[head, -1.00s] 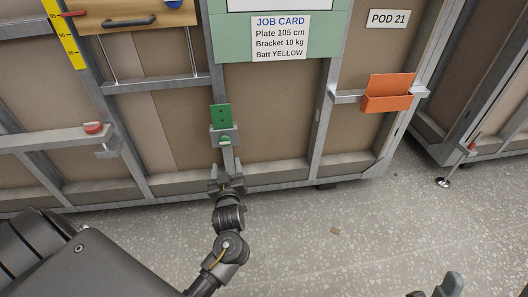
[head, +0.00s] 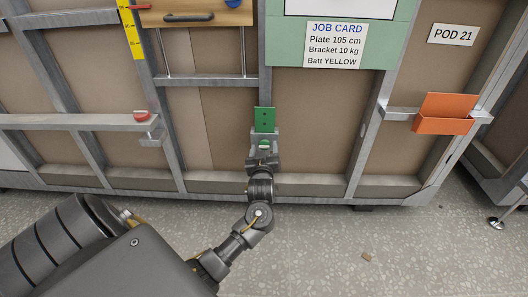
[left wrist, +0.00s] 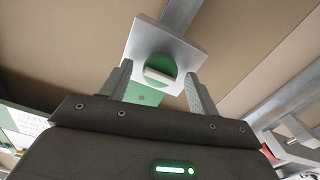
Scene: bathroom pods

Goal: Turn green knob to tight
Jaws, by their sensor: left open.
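The green knob (head: 264,146) sits under a small grey bracket, below a green plate (head: 265,120) on a metal stud of the pod frame. In the left wrist view the knob (left wrist: 160,68) is a round green disc with a pale raised bar across it, on a square grey plate (left wrist: 174,43). My left gripper (head: 264,157) is open just below the knob in the head view. In the wrist view its two fingers stand on either side of the knob, with gaps showing; I cannot tell their exact depth. My right gripper is out of view.
A red knob (head: 141,115) sits on a rail at the left. An orange holder (head: 443,125) is fixed at the right. A job card (head: 335,44) hangs above. The speckled floor (head: 330,250) before the pod is mostly clear, with a small brown scrap on it.

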